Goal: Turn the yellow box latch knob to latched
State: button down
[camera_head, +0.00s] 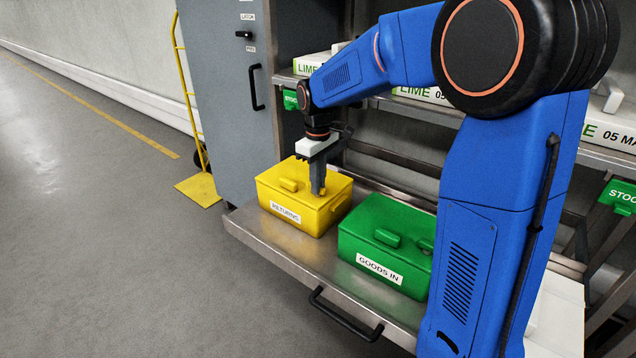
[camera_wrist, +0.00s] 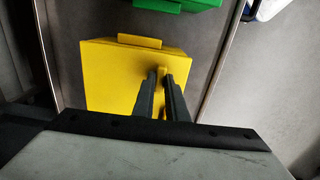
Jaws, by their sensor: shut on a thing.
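The yellow box (camera_head: 293,205), labelled RETURNS, sits closed on the metal shelf, with a handle on its lid. My gripper (camera_head: 318,191) points down over the right part of its lid. In the wrist view the two fingers of my gripper (camera_wrist: 161,77) are close together at the yellow latch knob (camera_wrist: 163,72), shut on it. The fingers cover most of the knob, so I cannot tell its turn angle. The yellow box also fills the middle of the wrist view (camera_wrist: 107,75).
A green box (camera_head: 375,245), labelled GOODS IN, stands close to the right of the yellow box. A grey cabinet (camera_head: 225,100) rises behind left. The metal shelf (camera_head: 262,232) has a black handle (camera_head: 345,318) in front. A yellow hand truck (camera_head: 200,190) stands left on open floor.

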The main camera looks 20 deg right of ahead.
jog(key=c, duration=1.8)
grip_release()
jog(key=shift+o, duration=0.2)
notch_tip(320, 180, up, 17)
jog(key=shift+r, duration=0.2)
